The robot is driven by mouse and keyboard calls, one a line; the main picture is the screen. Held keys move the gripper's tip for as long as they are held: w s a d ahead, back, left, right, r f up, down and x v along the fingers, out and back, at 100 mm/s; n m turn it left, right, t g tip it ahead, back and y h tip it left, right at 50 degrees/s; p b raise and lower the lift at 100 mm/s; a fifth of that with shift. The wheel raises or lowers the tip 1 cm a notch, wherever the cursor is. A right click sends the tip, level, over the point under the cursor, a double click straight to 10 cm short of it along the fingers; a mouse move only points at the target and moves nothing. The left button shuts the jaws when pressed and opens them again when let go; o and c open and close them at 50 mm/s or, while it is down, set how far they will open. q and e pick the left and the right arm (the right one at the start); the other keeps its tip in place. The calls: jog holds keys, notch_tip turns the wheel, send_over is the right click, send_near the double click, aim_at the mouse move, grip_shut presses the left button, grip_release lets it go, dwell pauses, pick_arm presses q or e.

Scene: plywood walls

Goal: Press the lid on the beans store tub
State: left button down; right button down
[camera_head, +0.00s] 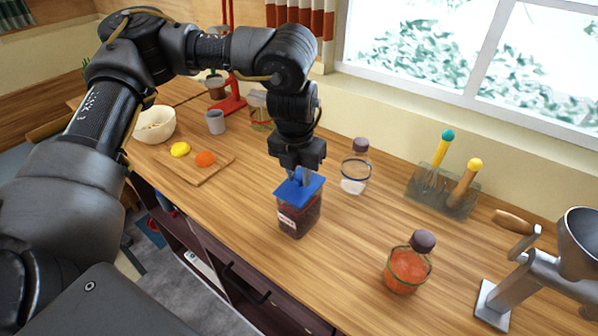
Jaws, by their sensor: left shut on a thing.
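The beans store tub (299,219) stands upright on the wooden counter, a clear box with dark contents and a small pale label on its front. The blue lid (310,187) is at the top of the tub and looks slightly tilted; I cannot tell whether it is seated all round. My left gripper (298,176) points straight down from above and is shut on the lid's blue knob, partly hiding it. My right gripper is not in view.
A jar of white contents (354,176) stands close behind right of the tub, and a jar of orange contents (406,270) at the right front. A cutting board (190,171) and bowl (155,125) are at left; a metal grinder (520,281) is at far right.

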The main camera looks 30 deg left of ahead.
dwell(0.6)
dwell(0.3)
pick_arm(q)
jog(key=c, duration=0.6)
grip_release()
jog(key=shift+c, duration=0.2)
jog(key=shift+r+p, duration=3.95)
jog(key=shift+r, duration=0.1)
grip_shut()
